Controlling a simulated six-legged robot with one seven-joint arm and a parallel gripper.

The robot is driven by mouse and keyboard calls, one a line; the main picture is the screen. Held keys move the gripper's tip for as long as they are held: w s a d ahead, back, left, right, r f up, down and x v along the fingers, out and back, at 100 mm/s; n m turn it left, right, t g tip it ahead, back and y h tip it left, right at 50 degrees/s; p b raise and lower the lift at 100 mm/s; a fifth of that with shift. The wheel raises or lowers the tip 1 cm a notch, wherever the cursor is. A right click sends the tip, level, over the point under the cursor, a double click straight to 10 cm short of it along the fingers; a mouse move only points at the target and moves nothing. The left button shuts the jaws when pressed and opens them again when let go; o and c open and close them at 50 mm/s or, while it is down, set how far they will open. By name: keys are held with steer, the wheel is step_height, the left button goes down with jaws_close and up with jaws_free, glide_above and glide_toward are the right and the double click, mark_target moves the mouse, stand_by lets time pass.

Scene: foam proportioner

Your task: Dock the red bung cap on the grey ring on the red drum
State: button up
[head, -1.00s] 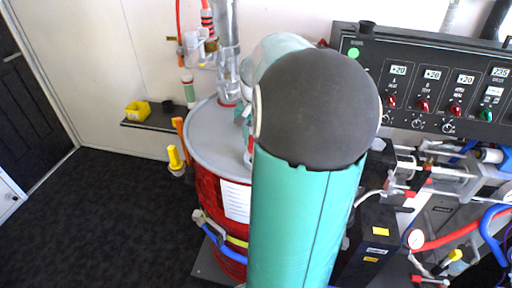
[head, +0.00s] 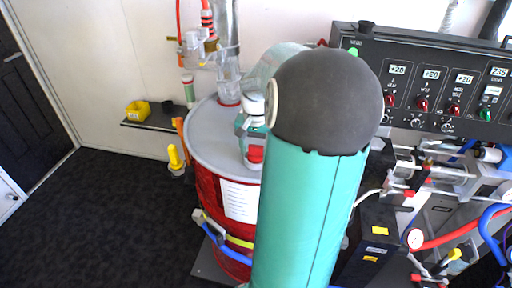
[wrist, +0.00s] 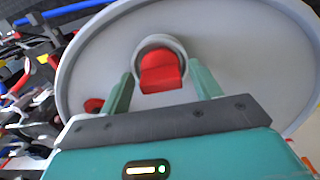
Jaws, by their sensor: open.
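The red bung cap (wrist: 161,73) is in the middle of the wrist view, between and beyond my fingertips. The grey ring (wrist: 158,41) on the drum lid curves around its top and sides. The cap hides the ring's near side, so I cannot tell if it is fully seated. My gripper (wrist: 163,82) is open, with a teal finger on each side of the cap and gaps between. In the head view the cap (head: 255,154) shows below my gripper on the red drum (head: 207,190); the ring is hidden there. The drum has a grey lid (head: 205,150).
A clear vertical tube (head: 228,60) stands at the lid's back. A control panel (head: 430,85) and hoses fill the right. A yellow-topped fitting (head: 175,157) is left of the drum. A small shelf (head: 150,121) is behind. The dark floor at left is clear.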

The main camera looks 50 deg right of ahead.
mark_target(256, 147)
steer(key=shift+r, duration=0.1)
step_height(256, 147, up, 12)
stand_by(0.4)
stand_by(0.5)
steer(key=w+a+r+n+t+h, duration=0.1)
steer(key=w+a+n, duration=0.15)
steer(key=a, duration=0.65)
steer(key=w+a+n+h, duration=0.1)
steer(key=w+a+n, duration=0.15)
steer(key=a, duration=0.75)
steer(key=s+a+f+n+t+y, duration=0.1)
steer(key=s+a+n, duration=0.3)
steer(key=a, duration=0.4)
steer(key=s+a+f+n+t+y, duration=0.1)
steer(key=s+a+f+n+t, duration=0.1)
steer(key=a, duration=0.7)
steer(key=shift+s+n+t, duration=0.8)
steer(key=shift+s+n, duration=0.1)
steer(key=shift+n, duration=0.3)
